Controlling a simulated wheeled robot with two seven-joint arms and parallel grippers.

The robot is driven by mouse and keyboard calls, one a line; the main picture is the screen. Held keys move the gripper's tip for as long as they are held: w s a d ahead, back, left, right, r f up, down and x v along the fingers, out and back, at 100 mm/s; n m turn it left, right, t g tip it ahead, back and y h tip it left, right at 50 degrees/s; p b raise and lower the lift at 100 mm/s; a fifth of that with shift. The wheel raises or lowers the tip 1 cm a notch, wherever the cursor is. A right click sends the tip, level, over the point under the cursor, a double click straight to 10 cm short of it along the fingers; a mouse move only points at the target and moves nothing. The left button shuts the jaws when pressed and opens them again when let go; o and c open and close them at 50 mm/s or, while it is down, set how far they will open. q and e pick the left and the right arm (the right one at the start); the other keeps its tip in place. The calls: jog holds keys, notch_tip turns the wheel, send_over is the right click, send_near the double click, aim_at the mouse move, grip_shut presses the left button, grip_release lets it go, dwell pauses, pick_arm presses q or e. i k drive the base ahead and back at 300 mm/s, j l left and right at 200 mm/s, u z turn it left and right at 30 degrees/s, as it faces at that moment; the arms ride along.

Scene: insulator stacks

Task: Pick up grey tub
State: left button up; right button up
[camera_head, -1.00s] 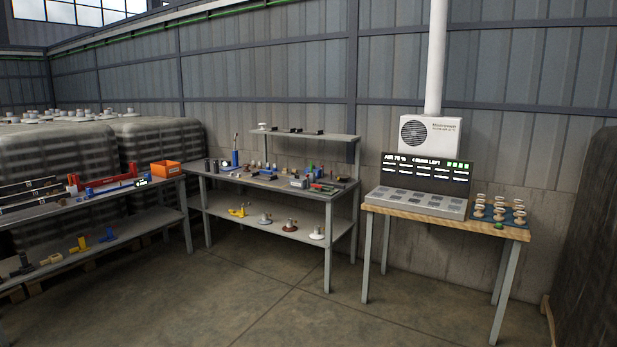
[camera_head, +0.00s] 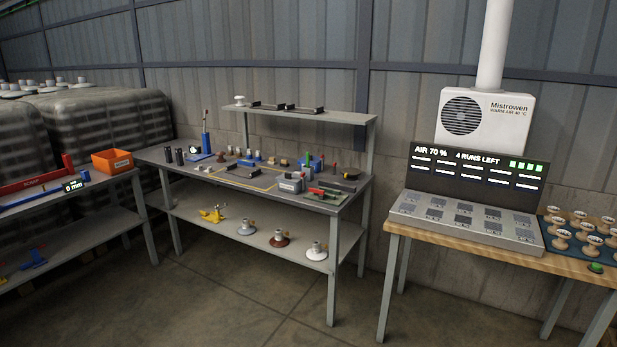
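A small grey box-like container (camera_head: 290,183), the likeliest grey tub, stands on the top of the middle workbench (camera_head: 262,196), near its front right part. It is small in the picture, and I cannot make out what is inside it. Small coloured items stand close around it. Neither of my grippers is in view.
The workbench has a raised back shelf (camera_head: 330,114) and a lower shelf (camera_head: 262,240) with several insulators. An orange bin (camera_head: 112,161) stands on the left bench. A wooden table (camera_head: 400,226) with a grey panel stands at right. The floor (camera_head: 235,310) in front is clear.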

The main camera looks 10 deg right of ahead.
aim_at(291, 187)
jog(key=i+z, duration=0.25)
jog(key=i, duration=0.65)
jog(key=i+j+z, duration=0.3)
jog(key=i+j, duration=0.4)
jog(key=i, duration=0.15)
jog(key=i+j+z, duration=0.3)
jog(key=i+j, duration=0.45)
jog(key=j, duration=0.1)
